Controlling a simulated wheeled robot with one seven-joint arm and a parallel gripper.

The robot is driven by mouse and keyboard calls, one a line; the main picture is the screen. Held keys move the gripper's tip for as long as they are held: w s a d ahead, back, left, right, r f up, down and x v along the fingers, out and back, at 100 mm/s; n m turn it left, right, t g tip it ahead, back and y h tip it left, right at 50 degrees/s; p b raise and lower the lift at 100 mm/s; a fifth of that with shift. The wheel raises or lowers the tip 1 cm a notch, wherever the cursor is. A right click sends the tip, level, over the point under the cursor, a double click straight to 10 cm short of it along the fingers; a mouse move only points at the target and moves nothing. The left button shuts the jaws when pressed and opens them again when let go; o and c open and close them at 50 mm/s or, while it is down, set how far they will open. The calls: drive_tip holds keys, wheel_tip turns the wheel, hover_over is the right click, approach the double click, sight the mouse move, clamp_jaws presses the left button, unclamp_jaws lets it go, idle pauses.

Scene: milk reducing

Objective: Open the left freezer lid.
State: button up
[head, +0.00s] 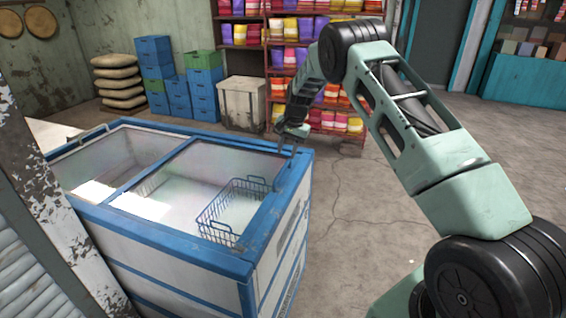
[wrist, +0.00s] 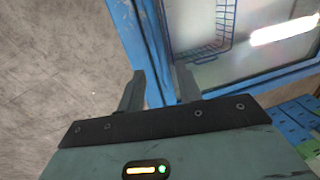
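The chest freezer (head: 180,243) has a blue rim and two glass lids side by side. The left lid (head: 108,152) lies flat and closed, with a handle (head: 88,137) at its far-left edge. The right lid (head: 205,165) is also closed. My gripper (head: 288,149) points down at the freezer's right end, close to the right lid's blue edge. In the wrist view my gripper (wrist: 159,70) has its fingers apart, with the blue edge (wrist: 152,35) running between them. I cannot tell whether a finger touches it.
A wire basket (head: 232,208) shows through the right glass. Blue and green crates (head: 190,85), stacked sacks (head: 118,82), a white box (head: 242,103) and shelves of colourful packs (head: 295,55) stand behind. A worn post (head: 50,200) stands at the left. Floor right of the freezer is clear.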

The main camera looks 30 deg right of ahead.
sight(282, 170)
drive_tip(key=f, duration=0.2)
drive_tip(key=f+p, duration=0.1)
drive_tip(key=f, duration=0.1)
drive_tip(key=w+a+f+p, duration=0.1)
drive_tip(key=f, duration=0.2)
drive_tip(key=shift+w, duration=0.1)
clamp_jaws()
drive_tip(key=shift+a, duration=0.1)
